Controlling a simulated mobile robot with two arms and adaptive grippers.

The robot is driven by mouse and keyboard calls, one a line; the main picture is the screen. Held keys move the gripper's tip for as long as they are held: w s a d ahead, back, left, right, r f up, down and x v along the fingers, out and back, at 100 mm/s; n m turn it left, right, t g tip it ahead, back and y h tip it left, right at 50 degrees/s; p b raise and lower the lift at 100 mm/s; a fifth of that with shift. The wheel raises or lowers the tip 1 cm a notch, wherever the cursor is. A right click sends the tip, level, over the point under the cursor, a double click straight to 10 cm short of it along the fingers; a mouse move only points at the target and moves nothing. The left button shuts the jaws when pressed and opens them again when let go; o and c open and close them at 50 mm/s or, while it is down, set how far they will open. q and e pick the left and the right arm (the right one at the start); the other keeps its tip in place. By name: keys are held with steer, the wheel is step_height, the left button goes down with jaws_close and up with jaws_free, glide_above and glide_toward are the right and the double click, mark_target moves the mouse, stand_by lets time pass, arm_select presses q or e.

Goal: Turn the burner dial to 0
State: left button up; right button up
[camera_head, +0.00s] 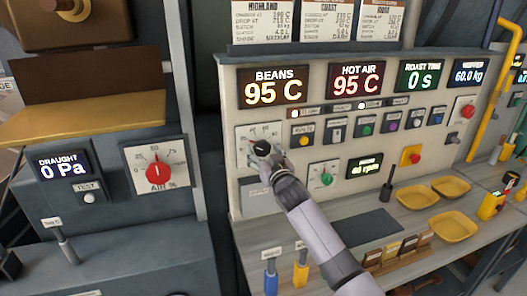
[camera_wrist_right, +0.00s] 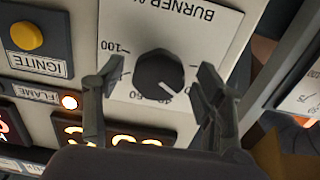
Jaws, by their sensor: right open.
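The burner dial (camera_wrist_right: 158,78) is a dark faceted knob on a white plate marked "BURNER %", upside down in the right wrist view. Its white pointer mark is at the knob's lower right, near partly hidden numbers; "100" is legible at upper left. My right gripper (camera_wrist_right: 157,82) is open, one finger on each side of the knob, with visible gaps. In the head view my right gripper (camera_head: 262,149) covers most of the dial, whose white plate (camera_head: 244,133) shows around it. My left gripper is not in view.
The ignite button (camera_wrist_right: 26,35) and lit flame lamp (camera_wrist_right: 69,102) are close beside the dial. The head view shows a red air dial (camera_head: 158,171), a green knob (camera_head: 326,179), a red stop button (camera_head: 414,157) and yellow trays (camera_head: 417,198) on the counter.

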steer(key=shift+w, duration=0.2)
steer(key=shift+c, duration=0.3)
steer(key=c, duration=1.1)
